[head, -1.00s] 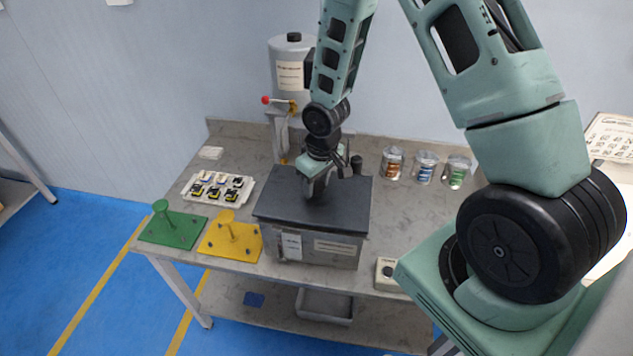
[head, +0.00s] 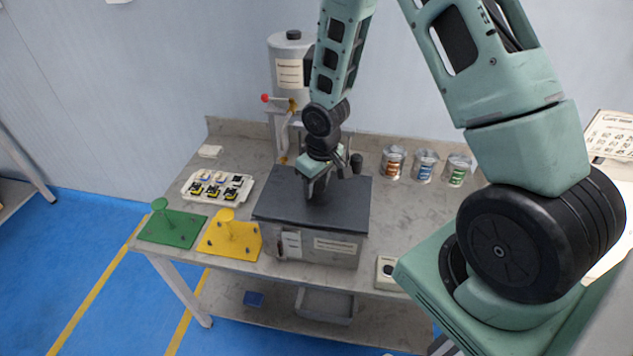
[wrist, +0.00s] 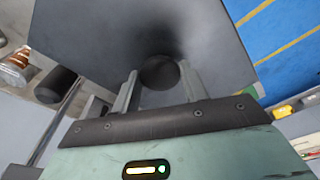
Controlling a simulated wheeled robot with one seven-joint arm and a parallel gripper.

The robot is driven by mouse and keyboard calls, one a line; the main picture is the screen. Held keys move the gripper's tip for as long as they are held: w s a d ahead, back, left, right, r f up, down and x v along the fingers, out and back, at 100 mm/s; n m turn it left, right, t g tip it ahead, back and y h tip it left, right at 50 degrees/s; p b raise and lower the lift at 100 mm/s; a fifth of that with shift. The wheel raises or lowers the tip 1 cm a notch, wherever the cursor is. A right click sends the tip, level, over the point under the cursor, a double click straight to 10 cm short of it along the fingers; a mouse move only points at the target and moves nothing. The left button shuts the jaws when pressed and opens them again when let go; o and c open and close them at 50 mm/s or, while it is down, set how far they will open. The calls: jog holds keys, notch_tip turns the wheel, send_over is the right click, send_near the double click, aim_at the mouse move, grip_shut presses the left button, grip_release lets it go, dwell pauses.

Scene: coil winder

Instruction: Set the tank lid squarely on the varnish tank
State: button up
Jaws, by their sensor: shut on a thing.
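The dark flat tank lid (head: 285,208) lies over the top of the grey metal varnish tank (head: 318,249) on the bench. In the head view its edges run close to parallel with the tank's walls; I cannot tell whether it is fully seated. My gripper (head: 318,196) points down over the middle of the lid. In the wrist view, my gripper (wrist: 160,85) has its two fingers on either side of the lid's round black knob (wrist: 159,72), shut on it. The lid (wrist: 100,40) fills much of that view and hides the tank's opening.
A green stand (head: 172,226) and a yellow stand (head: 230,236) are left of the tank. Behind them is a white tray (head: 187,188) of small parts. Several cans (head: 424,166) stand at the right. A grey cylinder (head: 291,80) stands behind.

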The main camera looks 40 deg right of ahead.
jog(key=shift+f+b, duration=0.4)
jog(key=shift+f, duration=0.15)
jog(key=o, duration=1.4)
jog(key=r, duration=0.5)
jog(key=s+r, duration=0.1)
jog(key=r, duration=0.5)
jog(key=s+r, duration=0.1)
jog(key=r, duration=0.5)
jog(key=shift+d+r, duration=0.2)
jog(key=s+a+n+b, duration=0.1)
jog(key=s+a+b, duration=0.1)
jog(key=s+a, duration=0.4)
jog(key=s+a+f+n+g+b, duration=0.1)
jog(key=s+a+n+b, duration=0.1)
jog(key=s+a, duration=0.5)
jog(key=s+a+f+n+b, duration=0.1)
jog(key=s+a+n+b, duration=0.1)
jog(key=s+a, duration=0.4)
jog(key=shift+s+a+f, duration=0.1)
jog(key=shift+s+a, duration=0.05)
jog(key=shift+s, duration=0.5)
jog(key=shift+s+a+f, duration=0.1)
jog(key=shift+s, duration=0.5)
